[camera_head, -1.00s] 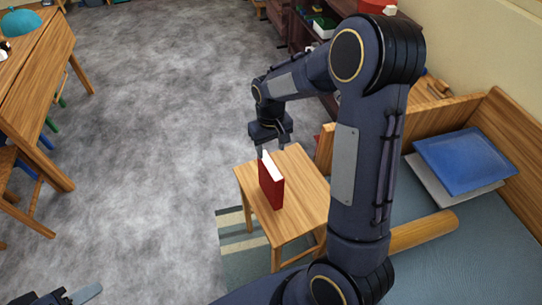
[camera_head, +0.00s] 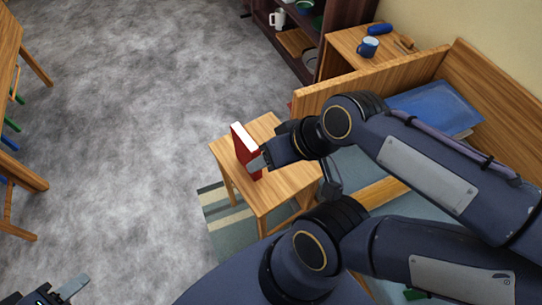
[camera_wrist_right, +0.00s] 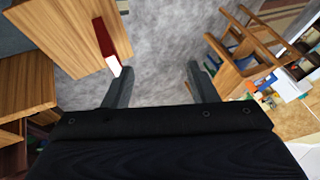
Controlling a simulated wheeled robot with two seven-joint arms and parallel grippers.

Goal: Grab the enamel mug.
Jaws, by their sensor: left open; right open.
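A blue mug (camera_head: 368,47) stands upright on the wooden bedside cabinet (camera_head: 346,52) at the back right in the head view. A white mug (camera_head: 276,18) stands on the dark shelf (camera_head: 312,28); I cannot tell from the surface which mug is enamel. My right gripper (camera_head: 260,162) is over the small stool beside the red book, well short of both mugs. In the right wrist view its fingers (camera_wrist_right: 160,68) are apart with nothing between them, and no mug shows. My left gripper (camera_head: 66,288) is open and empty at the lower left.
The red book (camera_head: 244,150) stands on the wooden stool (camera_head: 270,192), close to my right gripper. A wooden bed end (camera_head: 375,72) rises between my right arm and the cabinet. A blue pillow (camera_head: 436,106) lies on the bed. The grey floor (camera_head: 130,130) at left is clear.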

